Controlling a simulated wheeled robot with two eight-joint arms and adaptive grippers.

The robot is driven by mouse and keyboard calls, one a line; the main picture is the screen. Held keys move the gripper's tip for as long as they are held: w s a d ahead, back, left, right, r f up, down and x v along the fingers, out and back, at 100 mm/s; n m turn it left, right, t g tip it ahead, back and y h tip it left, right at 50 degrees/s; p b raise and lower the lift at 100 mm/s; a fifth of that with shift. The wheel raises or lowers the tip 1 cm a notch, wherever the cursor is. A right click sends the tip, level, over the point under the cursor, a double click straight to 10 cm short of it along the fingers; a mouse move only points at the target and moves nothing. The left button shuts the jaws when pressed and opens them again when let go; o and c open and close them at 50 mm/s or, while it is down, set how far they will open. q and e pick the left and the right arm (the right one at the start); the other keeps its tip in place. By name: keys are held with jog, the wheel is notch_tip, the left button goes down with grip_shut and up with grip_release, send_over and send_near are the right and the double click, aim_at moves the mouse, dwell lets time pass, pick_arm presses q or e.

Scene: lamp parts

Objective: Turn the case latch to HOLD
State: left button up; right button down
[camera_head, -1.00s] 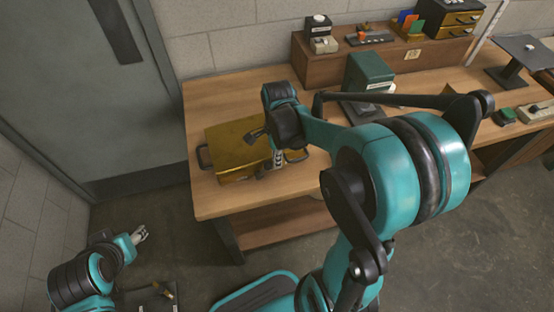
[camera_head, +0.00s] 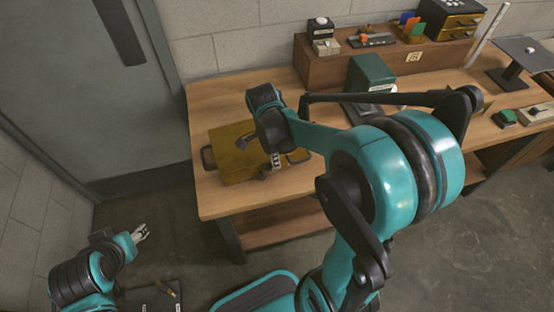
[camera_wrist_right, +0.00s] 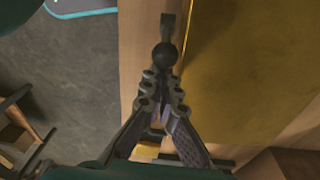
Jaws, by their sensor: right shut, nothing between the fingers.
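The brass-coloured case (camera_head: 226,163) lies on the left part of the wooden bench, with black handles at its sides. Its gold top also fills the right of the right wrist view (camera_wrist_right: 245,60). A dark latch lever with a round knob (camera_wrist_right: 165,56) shows at the case's front edge; its setting and any HOLD mark cannot be read. My right gripper (camera_head: 275,160) is over the case's front right part. In the wrist view its fingers (camera_wrist_right: 161,85) are shut and empty, their tips close to the knob; contact is unclear. My left gripper (camera_head: 141,233) hangs low, away from the bench.
A green box (camera_head: 370,73) stands behind my right arm. A raised wooden shelf (camera_head: 390,62) with small items runs along the wall. A black stand (camera_head: 512,68) is at the right. The bench's left back corner (camera_head: 215,98) is clear.

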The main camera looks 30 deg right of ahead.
aim_at(265, 167)
jog(key=shift+w+a+r+p, duration=0.1)
jog(key=shift+a+r+p, duration=0.25)
jog(key=shift+a, duration=0.3)
jog(key=shift+w+a+r+p, duration=0.1)
jog(key=shift+a+r+p, duration=0.2)
jog(key=shift+a, duration=0.3)
jog(key=shift+w+a, duration=0.1)
jog(key=shift+a, duration=1)
jog(key=shift+r+p, duration=0.1)
jog(key=shift+p, duration=0.2)
jog(key=shift+r+p, duration=0.65)
jog(key=shift+r, duration=0.15)
jog(key=shift+w, duration=0.1)
